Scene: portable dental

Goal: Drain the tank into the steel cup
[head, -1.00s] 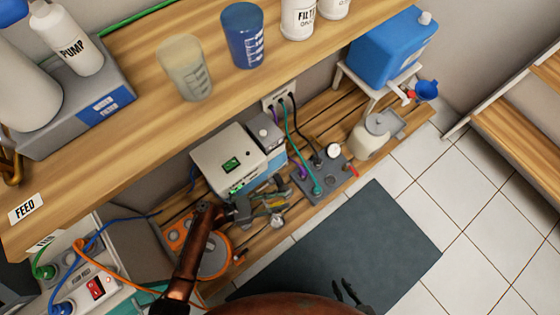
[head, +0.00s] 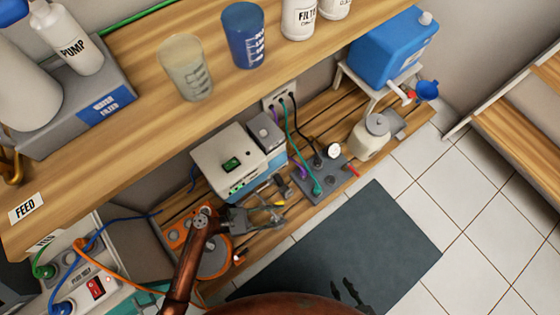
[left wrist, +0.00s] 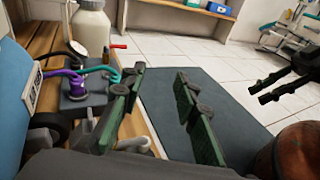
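A blue tank (head: 385,50) stands on a white stand at the upper right in the head view, with a white-and-red tap (head: 403,93) and a blue round piece (head: 427,90) at its side. A cream tank (head: 370,138) stands on the slatted lower shelf; it also shows in the left wrist view (left wrist: 90,28). I cannot make out a steel cup. My left gripper (head: 284,212) is open and empty, beside the white box and short of the cream tank; its fingers stand apart in the left wrist view (left wrist: 160,105). My right gripper (head: 350,290) is open and empty over the dark mat.
A grey valve block (head: 320,180) with purple, teal and black hoses and a red lever (head: 353,171) lies near my left gripper. The white box (head: 230,155) stands beside it. The upper shelf (head: 215,110) overhangs. The mat (head: 385,235) is clear.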

